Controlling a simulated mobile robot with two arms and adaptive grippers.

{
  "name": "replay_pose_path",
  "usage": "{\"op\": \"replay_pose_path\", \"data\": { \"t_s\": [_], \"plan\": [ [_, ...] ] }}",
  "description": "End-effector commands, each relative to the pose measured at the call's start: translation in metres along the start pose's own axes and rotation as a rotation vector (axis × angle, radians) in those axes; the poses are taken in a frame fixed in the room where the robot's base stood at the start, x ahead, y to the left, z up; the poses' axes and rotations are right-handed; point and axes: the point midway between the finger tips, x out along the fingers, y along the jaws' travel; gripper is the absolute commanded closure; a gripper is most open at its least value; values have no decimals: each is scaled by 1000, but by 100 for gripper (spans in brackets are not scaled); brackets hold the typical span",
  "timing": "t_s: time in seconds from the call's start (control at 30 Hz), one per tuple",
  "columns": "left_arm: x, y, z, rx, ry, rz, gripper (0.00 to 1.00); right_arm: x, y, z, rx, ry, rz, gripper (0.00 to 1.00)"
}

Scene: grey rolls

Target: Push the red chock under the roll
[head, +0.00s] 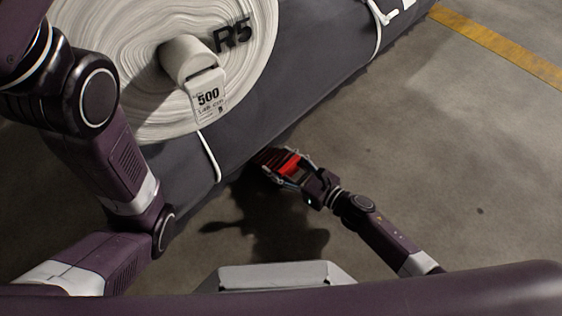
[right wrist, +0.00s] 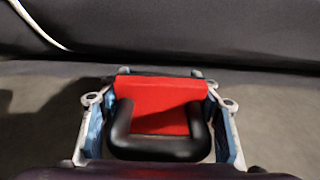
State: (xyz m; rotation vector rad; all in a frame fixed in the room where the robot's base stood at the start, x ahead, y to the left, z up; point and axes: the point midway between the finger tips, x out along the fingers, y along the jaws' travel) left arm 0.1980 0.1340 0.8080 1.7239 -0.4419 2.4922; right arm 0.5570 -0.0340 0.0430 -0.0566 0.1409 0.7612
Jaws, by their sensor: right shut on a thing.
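The grey roll (head: 290,75) lies across the upper part of the head view, its pale layered end marked R5. In the right wrist view the roll (right wrist: 190,25) fills the top as a dark wall. The red chock (head: 290,162) is on the floor beside the roll's lower side; in the right wrist view the chock (right wrist: 165,95) shows a red face and a black handle. My right gripper (head: 287,170) is shut on the chock, with its fingers on both sides. Whether the chock touches the roll I cannot tell. My left arm is at the left; its gripper is not in view.
A white tag (head: 208,95) reading 500 hangs from the roll's core. White straps (head: 209,157) go around the roll. The concrete floor (head: 450,150) to the right is clear, with a yellow line (head: 500,45) at the upper right.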

Motion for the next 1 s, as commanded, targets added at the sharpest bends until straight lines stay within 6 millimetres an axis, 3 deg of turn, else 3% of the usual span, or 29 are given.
{"op": "replay_pose_path", "data": {
  "t_s": [1.0],
  "plan": [
    [-1,0,1,0,-3,0,60,35,0,3,1,3,0,82]
  ]
}}
